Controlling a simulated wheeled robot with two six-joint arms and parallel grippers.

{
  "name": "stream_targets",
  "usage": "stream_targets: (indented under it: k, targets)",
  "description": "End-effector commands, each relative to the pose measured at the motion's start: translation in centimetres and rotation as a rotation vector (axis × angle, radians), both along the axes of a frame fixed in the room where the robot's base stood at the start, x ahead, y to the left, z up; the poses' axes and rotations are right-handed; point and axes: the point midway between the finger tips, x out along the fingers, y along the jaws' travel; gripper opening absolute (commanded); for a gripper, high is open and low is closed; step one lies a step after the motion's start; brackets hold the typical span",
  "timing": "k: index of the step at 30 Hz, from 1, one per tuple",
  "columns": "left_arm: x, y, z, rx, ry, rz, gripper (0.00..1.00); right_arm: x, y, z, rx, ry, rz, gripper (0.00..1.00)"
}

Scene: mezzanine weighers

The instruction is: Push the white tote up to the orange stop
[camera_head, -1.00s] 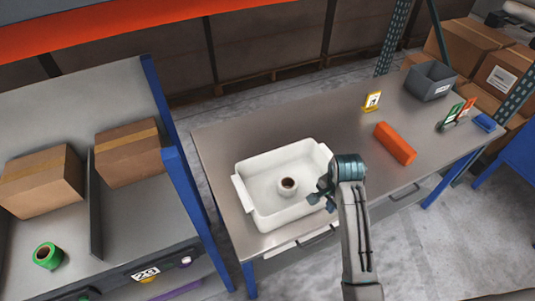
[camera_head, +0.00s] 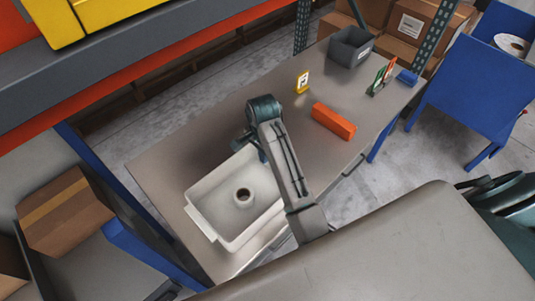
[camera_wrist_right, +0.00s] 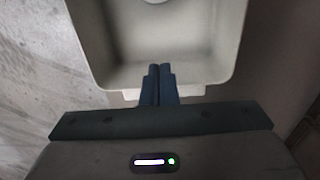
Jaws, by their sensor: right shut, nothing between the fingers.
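The white tote (camera_head: 215,225) sits on the left part of the grey workbench. A small round item with a dark centre (camera_head: 243,195) is inside it. The orange stop (camera_head: 333,121) is a block lying on the bench to the right of the tote, with bare bench between them. My right gripper (camera_head: 261,151) is at the tote's right end, on the side toward the stop; the arm hides part of that end. In the right wrist view its shut, empty fingers (camera_wrist_right: 158,85) overlap the tote's end wall (camera_wrist_right: 115,77); contact is unclear. My left gripper is out of view.
A shelf with a cardboard box (camera_head: 62,212) is at left. A blue table (camera_head: 475,85) is at right.

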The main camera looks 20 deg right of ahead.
Motion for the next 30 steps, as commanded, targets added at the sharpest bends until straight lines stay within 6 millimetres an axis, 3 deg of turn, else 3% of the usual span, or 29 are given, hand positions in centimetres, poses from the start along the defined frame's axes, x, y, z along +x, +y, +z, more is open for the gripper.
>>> stream_targets:
  k: [6,8,17,22,30]
  targets:
    - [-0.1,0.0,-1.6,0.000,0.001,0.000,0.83,-0.1,0.0,-3.0,-0.001,0.005,-0.002,0.00]
    - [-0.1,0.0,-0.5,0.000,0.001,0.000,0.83,-0.2,0.0,-3.5,-0.001,0.008,-0.001,0.00]
    - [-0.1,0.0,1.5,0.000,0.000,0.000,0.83,-0.2,0.0,-9.8,0.000,0.006,-0.001,0.00]
    - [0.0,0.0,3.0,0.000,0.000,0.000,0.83,0.8,-2.6,-9.5,-0.004,0.003,-0.002,0.00]
    - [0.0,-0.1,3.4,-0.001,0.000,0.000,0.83,1.3,-3.8,-9.9,0.000,0.001,-0.001,0.00]
